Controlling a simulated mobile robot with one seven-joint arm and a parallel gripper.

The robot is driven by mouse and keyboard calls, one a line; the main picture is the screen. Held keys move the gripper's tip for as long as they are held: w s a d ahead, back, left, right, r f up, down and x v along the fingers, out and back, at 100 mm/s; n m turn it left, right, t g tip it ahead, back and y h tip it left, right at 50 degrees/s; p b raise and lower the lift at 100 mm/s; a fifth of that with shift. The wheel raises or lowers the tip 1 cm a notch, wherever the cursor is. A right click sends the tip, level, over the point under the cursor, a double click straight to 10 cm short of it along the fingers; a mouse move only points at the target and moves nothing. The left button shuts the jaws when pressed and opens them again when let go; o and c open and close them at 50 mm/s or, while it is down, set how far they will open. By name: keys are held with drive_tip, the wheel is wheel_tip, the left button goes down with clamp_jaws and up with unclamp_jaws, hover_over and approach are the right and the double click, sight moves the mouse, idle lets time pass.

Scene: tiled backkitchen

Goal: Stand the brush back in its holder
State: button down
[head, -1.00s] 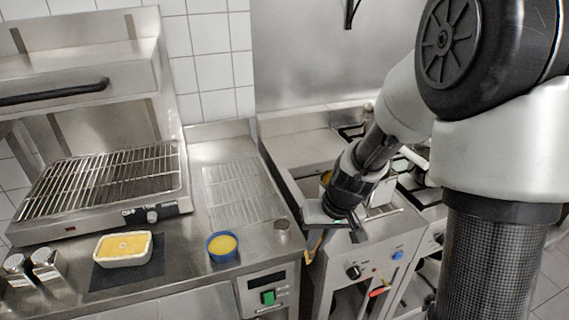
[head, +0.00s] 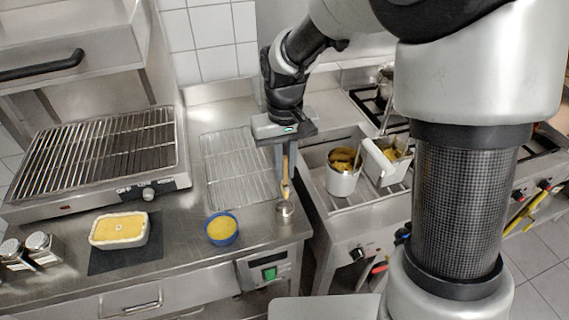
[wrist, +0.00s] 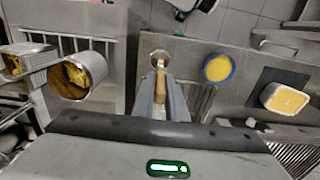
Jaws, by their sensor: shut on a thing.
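The brush (head: 286,188) has a light wooden handle and hangs upright below my gripper (head: 285,168), which is shut on it. In the wrist view the brush (wrist: 160,79) shows between the two grey fingers of my gripper (wrist: 160,95). The holder, a small round metal cup (head: 285,211), stands near the right front edge of the steel counter. The brush's lower end is right over or at the cup's mouth; I cannot tell whether it is inside. The holder also shows just beyond the brush in the wrist view (wrist: 159,55).
A blue bowl (head: 222,241) of yellow stuff stands left of the holder. A white dish (head: 119,243) sits on a dark mat (head: 96,262). A wire rack (head: 238,170) lies behind. To the right is a fryer with a metal pot (head: 342,183) and a basket (head: 384,170).

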sight(285, 192)
drive_tip(key=shift+f+b, duration=3.1)
drive_tip(key=shift+f, duration=1.45)
drive_tip(key=c, duration=1.7)
unclamp_jaws()
wheel_tip(285, 192, up, 18)
drive_tip(key=shift+f+p, duration=0.25)
drive_tip(key=shift+p, duration=0.35)
